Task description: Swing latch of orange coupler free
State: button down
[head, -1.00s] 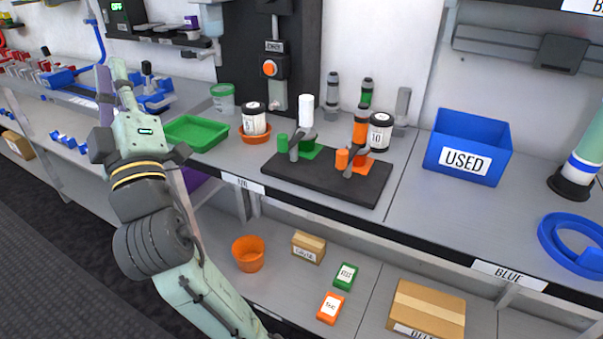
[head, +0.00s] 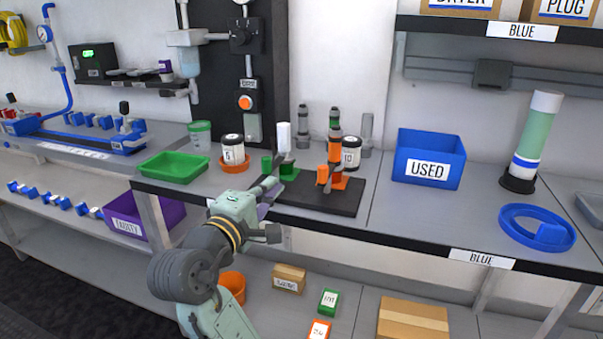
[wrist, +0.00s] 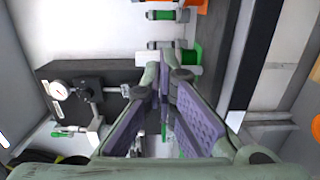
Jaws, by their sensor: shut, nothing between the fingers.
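The orange coupler (head: 322,173) stands on the right part of a black board (head: 335,199) on the bench. A grey lever lies against its front, and an orange and dark post rises behind it. The green coupler (head: 266,165) stands on the board's left part with a white-topped post (head: 284,137). My gripper (head: 268,188) is in front of the board's left part, left of the orange coupler and apart from it. In the wrist view its purple-padded fingers (wrist: 163,85) are shut and empty. My gripper hides part of the green coupler's lever and the board's left end.
A white jar (head: 352,153) stands behind the orange coupler, and another jar (head: 232,148) sits in an orange dish to the left. A green tray (head: 174,168) is at the bench's left. A blue USED bin (head: 430,157) stands right. Bench between board and bin is clear.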

aim_at(327, 168)
jog(key=shift+w, duration=0.1)
jog(key=p+x, duration=0.2)
jog(key=x, duration=0.8)
jog(key=shift+r, duration=0.1)
jog(key=shift+s+d, duration=0.9)
jog(key=shift+d, duration=0.05)
jog(key=shift+s+d+p, duration=0.3)
jog(key=shift+s+d, duration=0.2)
jog(key=shift+d, duration=0.05)
